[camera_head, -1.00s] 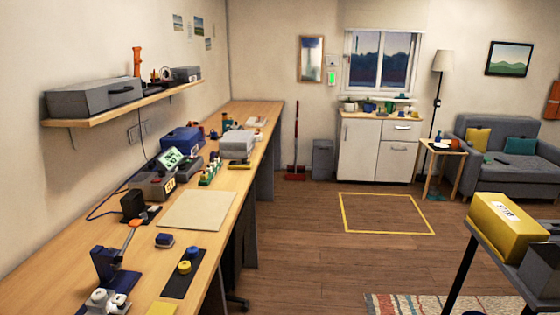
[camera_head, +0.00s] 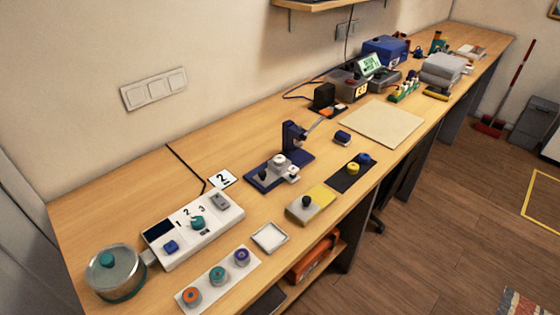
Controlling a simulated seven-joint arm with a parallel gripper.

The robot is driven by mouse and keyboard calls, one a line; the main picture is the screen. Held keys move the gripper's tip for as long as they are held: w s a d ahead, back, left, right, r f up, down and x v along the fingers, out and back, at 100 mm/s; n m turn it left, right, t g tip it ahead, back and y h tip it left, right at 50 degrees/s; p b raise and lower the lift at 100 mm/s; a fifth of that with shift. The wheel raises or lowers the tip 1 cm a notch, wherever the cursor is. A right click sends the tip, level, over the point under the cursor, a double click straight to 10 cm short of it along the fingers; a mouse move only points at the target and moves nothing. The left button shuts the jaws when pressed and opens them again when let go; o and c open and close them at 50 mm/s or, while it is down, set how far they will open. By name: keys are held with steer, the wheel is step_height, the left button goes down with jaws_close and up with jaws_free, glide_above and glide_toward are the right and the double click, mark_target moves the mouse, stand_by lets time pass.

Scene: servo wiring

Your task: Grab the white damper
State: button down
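My gripper is not in view, and nothing touches the white pieces.
The long wooden bench (camera_head: 130,190) carries a white numbered control box (camera_head: 195,232), a glass pot (camera_head: 115,272), and a strip with three coloured knobs (camera_head: 218,274). A yellow-and-grey block (camera_head: 311,203), a white tray (camera_head: 269,238) and a black mat with yellow and blue pieces (camera_head: 342,184) lie near the front edge.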

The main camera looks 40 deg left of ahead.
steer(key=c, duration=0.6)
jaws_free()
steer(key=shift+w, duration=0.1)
